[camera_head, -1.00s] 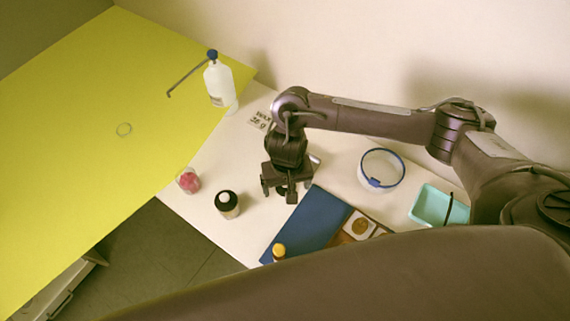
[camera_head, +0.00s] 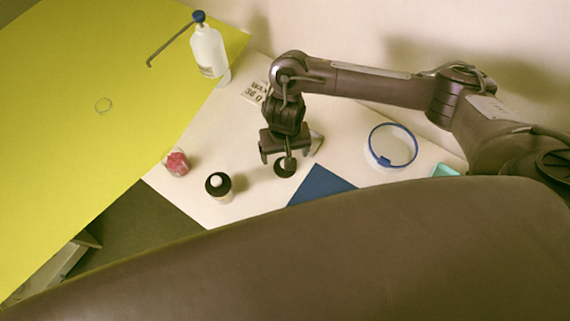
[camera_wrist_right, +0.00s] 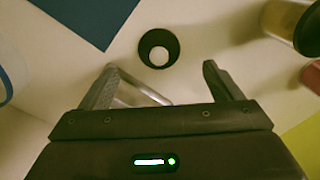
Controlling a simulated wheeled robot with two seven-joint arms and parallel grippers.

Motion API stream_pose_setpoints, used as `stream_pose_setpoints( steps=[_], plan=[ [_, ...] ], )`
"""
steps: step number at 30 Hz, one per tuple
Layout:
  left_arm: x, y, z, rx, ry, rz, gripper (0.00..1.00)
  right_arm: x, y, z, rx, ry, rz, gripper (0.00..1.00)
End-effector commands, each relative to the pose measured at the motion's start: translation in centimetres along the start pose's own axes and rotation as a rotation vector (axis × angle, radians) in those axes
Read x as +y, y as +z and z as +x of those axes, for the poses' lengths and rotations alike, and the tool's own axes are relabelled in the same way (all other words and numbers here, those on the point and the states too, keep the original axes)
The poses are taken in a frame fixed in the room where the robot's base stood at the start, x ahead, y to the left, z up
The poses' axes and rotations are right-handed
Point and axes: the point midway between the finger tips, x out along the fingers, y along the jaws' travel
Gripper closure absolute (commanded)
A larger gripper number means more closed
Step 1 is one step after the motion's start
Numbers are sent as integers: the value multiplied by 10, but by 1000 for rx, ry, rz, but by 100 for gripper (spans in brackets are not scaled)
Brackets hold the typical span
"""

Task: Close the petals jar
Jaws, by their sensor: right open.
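The petals jar (camera_head: 176,163), small and clear with pinkish-red contents, stands on the white table near the yellow board. It shows partly at the right edge of the wrist view (camera_wrist_right: 313,75). A black round lid (camera_head: 284,168) with a pale knob lies on the table below my right gripper. In the wrist view the lid (camera_wrist_right: 159,42) is ahead of the fingertips, apart from them. My right gripper (camera_head: 282,158) is open and empty, pointing down; both fingers (camera_wrist_right: 160,80) show in the wrist view. My left gripper is not in view.
A black-topped jar (camera_head: 218,187) stands between the petals jar and the lid. A pump bottle (camera_head: 208,50), a wax label (camera_head: 257,91), a blue-rimmed round container (camera_head: 392,147) and a blue mat (camera_head: 318,186) surround the area. My arm covers the foreground.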

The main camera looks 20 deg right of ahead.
Motion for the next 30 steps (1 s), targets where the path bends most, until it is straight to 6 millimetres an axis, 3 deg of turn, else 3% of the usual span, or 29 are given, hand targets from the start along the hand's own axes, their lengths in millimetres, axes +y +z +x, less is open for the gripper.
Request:
stream_pose_setpoints(
  steps=[6,15,19,24,30],
  plan=[
    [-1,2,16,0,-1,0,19,0,0,26,-3,0,2,15],
    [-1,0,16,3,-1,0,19,0,0,26,-1,1,1,15],
    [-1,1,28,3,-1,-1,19,0,-2,44,-4,0,2,15],
    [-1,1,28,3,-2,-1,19,2,-5,66,-3,2,2,15],
    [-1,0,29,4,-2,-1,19,2,-6,77,-1,1,1,15]
  ],
)
